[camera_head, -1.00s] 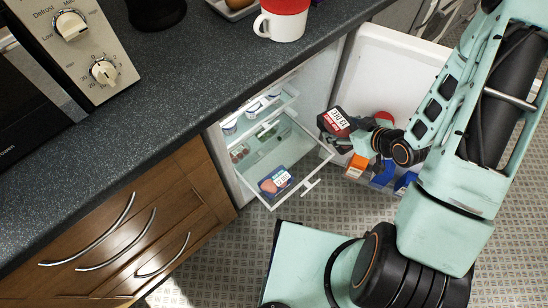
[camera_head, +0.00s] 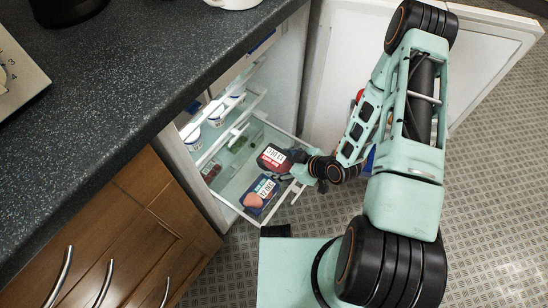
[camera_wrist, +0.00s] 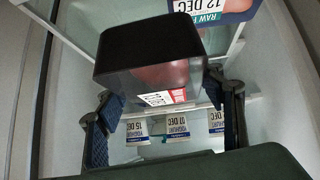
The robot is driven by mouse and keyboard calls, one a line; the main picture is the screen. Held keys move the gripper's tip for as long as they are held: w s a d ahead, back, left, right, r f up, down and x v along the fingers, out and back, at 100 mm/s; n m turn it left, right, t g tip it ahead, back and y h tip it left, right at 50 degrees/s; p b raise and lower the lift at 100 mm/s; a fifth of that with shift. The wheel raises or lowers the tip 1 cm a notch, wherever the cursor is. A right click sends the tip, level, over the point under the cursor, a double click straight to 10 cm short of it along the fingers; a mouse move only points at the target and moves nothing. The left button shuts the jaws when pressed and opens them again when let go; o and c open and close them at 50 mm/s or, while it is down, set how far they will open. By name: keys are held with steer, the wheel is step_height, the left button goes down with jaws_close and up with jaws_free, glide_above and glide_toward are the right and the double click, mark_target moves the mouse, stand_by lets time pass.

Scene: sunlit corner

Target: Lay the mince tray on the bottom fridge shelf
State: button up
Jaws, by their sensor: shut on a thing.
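The mince tray (camera_head: 272,158) is a black tray of dark red meat with a red and white label. My gripper (camera_head: 293,156) is shut on it at its right end and holds it over the pulled-out bottom shelf (camera_head: 240,212), which is clear with a pale rim. In the wrist view the tray's black side (camera_wrist: 150,42) fills the upper middle between my gripper's fingers (camera_wrist: 166,98). The tray looks tilted there. I cannot tell how high above the shelf it is.
A blue-labelled raw meat pack (camera_head: 260,192) lies on the shelf just in front of the held tray. Yoghurt pots (camera_head: 216,115) stand on the shelf above. The open fridge door (camera_head: 480,45) is to the right, the countertop (camera_head: 110,90) to the left.

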steer(key=w+d+f+b, duration=0.1)
steer(key=w+f, duration=0.1)
steer(key=w, duration=0.1)
steer(key=w+d+f+b, duration=0.1)
steer(key=w+f+b, duration=0.1)
steer(key=w+f, duration=0.1)
steer(key=w+d+f+b, duration=0.1)
steer(key=w+f, duration=0.2)
steer(key=w, duration=0.1)
steer(key=shift+w+d+f, duration=0.1)
steer(key=shift+w+f, duration=0.15)
steer(key=shift+w, duration=0.1)
steer(key=shift+w+f+b, duration=0.15)
steer(key=shift+f+b, duration=0.65)
steer(key=shift+f, duration=0.8)
steer(key=shift+f, duration=0.1)
steer(key=o, duration=2)
steer(key=shift+d+r, duration=0.15)
steer(key=shift+r, duration=0.15)
steer(key=p+v, duration=0.4)
steer(key=v, duration=0.7)
steer(key=shift+s+d, duration=0.2)
steer(key=shift+s, duration=0.1)
